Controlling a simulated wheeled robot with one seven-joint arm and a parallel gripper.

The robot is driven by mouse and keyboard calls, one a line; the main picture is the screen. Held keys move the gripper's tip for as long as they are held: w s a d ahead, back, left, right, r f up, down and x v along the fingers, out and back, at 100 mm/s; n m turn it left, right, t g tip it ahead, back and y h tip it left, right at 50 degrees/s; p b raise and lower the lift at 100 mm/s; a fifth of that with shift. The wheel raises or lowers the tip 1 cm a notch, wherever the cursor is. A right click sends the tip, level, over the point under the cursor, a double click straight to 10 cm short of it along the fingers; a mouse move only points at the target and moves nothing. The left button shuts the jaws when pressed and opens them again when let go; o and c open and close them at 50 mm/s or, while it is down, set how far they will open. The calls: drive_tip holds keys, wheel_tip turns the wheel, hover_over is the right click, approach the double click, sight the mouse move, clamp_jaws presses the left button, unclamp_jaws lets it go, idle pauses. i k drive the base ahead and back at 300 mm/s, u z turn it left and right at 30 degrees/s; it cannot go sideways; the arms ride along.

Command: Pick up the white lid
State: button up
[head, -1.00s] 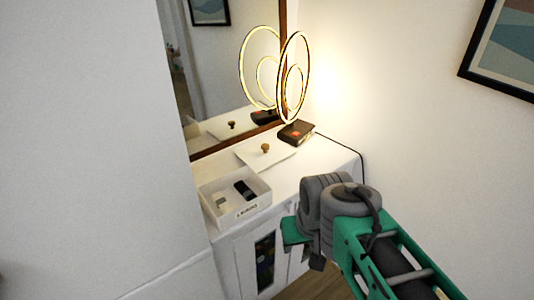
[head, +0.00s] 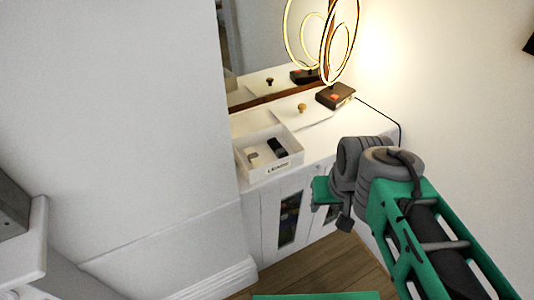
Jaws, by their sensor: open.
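The white lid (head: 316,115) is a flat panel with a round wooden knob (head: 301,107). It lies on top of the white cabinet, behind and to the right of an open white box (head: 271,170). My gripper (head: 334,207) is at the end of my arm, in front of the cabinet at its right part in the picture. It is open and apart from the lid. My wrist hides much of it, and I see nothing held in it.
The box has lettering on its front and holds a dark item (head: 277,148) and a paler one. A dark box (head: 335,96) and a lit ring lamp (head: 339,40) stand behind the lid, by the mirror. A white wall (head: 130,120) fills the left.

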sight(301, 113)
drive_tip(key=z, duration=0.35)
drive_tip(key=k, duration=0.45)
drive_tip(key=z, duration=0.75)
drive_tip(key=i, duration=1.15)
drive_tip(key=u, duration=1.3)
drive_tip(key=i, duration=0.6)
drive_tip(key=u, duration=0.7)
